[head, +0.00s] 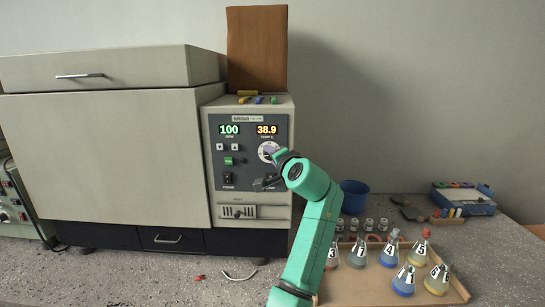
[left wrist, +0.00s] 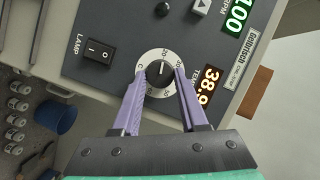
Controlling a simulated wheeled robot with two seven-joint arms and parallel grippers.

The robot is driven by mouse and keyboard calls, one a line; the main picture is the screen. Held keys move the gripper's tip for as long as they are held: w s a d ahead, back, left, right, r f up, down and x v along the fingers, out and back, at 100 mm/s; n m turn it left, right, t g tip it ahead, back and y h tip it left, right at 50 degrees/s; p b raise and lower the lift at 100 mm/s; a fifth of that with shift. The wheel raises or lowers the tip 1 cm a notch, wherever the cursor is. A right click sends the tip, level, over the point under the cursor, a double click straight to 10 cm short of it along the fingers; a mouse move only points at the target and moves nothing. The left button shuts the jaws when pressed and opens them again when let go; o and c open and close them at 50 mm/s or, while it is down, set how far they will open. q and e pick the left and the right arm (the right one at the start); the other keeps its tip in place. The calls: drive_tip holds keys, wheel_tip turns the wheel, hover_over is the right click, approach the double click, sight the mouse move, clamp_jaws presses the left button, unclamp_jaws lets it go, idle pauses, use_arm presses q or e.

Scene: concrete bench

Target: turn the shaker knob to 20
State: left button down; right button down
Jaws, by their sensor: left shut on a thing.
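The shaker's control panel (head: 223,166) carries a green display reading 100 (head: 229,129) and an orange one reading 38.9 (head: 267,129). Below the orange display is a round knob (head: 268,150) on a pale numbered dial. In the left wrist view the black knob (left wrist: 159,75) has a white mark pointing up the picture, toward a small label that looks like 20. My left gripper (left wrist: 160,72) has its purple fingers on either side of the knob, shut on it. In the head view the gripper (head: 275,153) partly hides the dial. My right gripper is in neither view.
A lamp switch (left wrist: 98,50) sits beside the knob. A wooden tray (head: 455,290) with several numbered flasks stands at the right, near a blue cup (head: 354,196) and small jars. A blue box (head: 463,198) is farther right. A pen-like rod (head: 238,276) lies in front.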

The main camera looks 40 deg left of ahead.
use_arm(q)
drive_tip(key=shift+c, duration=2.2)
unclamp_jaws()
drive_tip(key=shift+d, duration=0.1)
drive_tip(key=b+v, duration=0.4)
drive_tip(key=v, duration=1)
drive_tip(key=shift+s+d, duration=0.15)
drive_tip(key=shift+s, duration=0.05)
